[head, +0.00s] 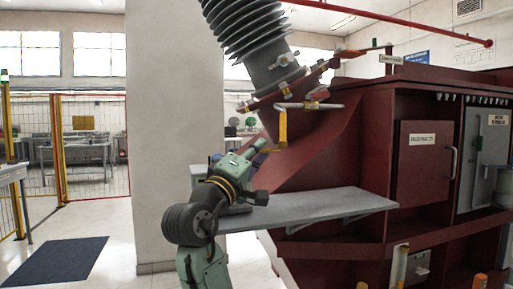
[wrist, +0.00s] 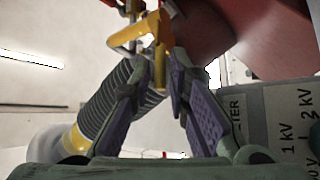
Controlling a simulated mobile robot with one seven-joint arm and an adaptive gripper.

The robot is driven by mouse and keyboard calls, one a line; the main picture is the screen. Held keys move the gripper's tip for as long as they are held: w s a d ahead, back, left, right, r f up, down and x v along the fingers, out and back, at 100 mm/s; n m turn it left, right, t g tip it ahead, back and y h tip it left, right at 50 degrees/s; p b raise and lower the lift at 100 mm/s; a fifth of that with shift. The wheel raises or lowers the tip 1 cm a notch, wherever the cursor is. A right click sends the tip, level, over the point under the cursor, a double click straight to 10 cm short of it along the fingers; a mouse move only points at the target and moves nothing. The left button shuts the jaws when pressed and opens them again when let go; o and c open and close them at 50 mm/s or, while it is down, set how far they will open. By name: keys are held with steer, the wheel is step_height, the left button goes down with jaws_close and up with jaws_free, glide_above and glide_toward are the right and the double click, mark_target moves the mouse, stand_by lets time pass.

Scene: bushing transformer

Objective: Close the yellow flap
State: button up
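The yellow flap (head: 282,128) hangs down from a grey bar below the large ribbed bushing in the head view. In the wrist view the yellow flap (wrist: 150,34) is at the top centre, and its narrow lower end reaches down between my fingertips. My gripper (head: 262,148) is just below and left of the flap in the head view. In the wrist view my gripper (wrist: 160,70) has its two purple-padded fingers spread apart. I cannot tell whether either finger touches the flap.
The ribbed bushing (head: 245,30) rises above the dark red transformer cabinet (head: 375,150). A grey shelf (head: 310,207) sticks out below my gripper. A pale pillar (head: 172,120) stands behind my arm. A label plate (wrist: 285,120) shows at the right in the wrist view.

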steer(key=shift+c, duration=0.2)
jaws_close()
steer(key=shift+s+d+t+y, duration=0.1)
steer(key=shift+t+y, duration=0.2)
steer(key=shift+y, duration=0.2)
steer(key=d+n+g+y+b, duration=0.1)
steer(key=d+n+g+y, duration=0.3)
steer(key=n+y, duration=0.4)
steer(key=d+n+g+y, duration=0.4)
steer(key=n+y, duration=0.5)
steer(key=y, duration=1.2)
steer(key=shift+d+r+b, duration=0.15)
steer(key=shift+r+b, duration=0.05)
steer(key=shift+b, duration=0.15)
